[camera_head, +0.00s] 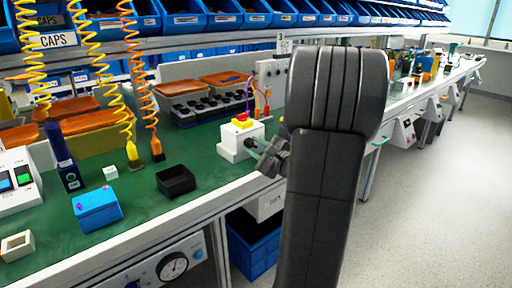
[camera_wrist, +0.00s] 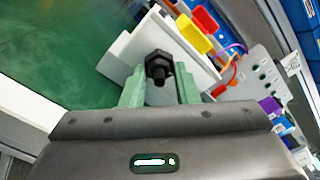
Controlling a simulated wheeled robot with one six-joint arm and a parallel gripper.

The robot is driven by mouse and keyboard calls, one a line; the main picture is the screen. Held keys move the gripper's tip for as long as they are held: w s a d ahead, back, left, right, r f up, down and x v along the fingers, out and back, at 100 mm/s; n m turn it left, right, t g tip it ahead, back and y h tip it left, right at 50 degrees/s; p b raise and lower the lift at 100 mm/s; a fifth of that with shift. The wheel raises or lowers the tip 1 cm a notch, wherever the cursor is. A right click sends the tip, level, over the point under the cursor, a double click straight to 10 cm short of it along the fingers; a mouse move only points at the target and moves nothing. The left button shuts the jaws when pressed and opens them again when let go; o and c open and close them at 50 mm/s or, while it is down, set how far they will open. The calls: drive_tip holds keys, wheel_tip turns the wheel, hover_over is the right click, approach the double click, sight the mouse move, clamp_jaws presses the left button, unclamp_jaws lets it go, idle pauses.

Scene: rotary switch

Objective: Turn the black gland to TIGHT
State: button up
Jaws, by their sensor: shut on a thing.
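The black gland (camera_wrist: 158,66) is a dark hex-shaped fitting on the face of a white box (camera_wrist: 125,50), seen near the middle of the wrist view. My gripper (camera_wrist: 160,82) has its two green fingers on either side of the gland and is shut on it. In the head view the white box (camera_head: 228,148) stands at the front edge of the green bench, with a red and yellow button (camera_head: 242,120) on top. My gripper (camera_head: 256,146) reaches its right side there, and the gland is mostly hidden. No TIGHT mark is readable.
My arm covers the middle right of the head view. A black tray (camera_head: 176,181) and a blue box (camera_head: 97,208) stand on the green bench (camera_head: 140,205) to the left. Orange and purple cables (camera_head: 262,100) rise behind the white box. The aisle floor at right is clear.

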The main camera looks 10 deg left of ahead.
drive_tip(key=m+p, duration=0.1)
drive_tip(key=m, duration=0.1)
drive_tip(key=shift+r+m+p, duration=0.1)
drive_tip(key=shift+m+p, duration=0.3)
drive_tip(key=shift+s+m, duration=0.1)
drive_tip(key=shift+m, duration=0.3)
drive_tip(key=o, duration=1)
drive_tip(key=shift+c, duration=0.2)
drive_tip(key=p+v, duration=0.1)
drive_tip(key=v, duration=1.2)
drive_tip(key=shift+s+d+p, duration=0.25)
drive_tip(key=shift+d+p, duration=0.05)
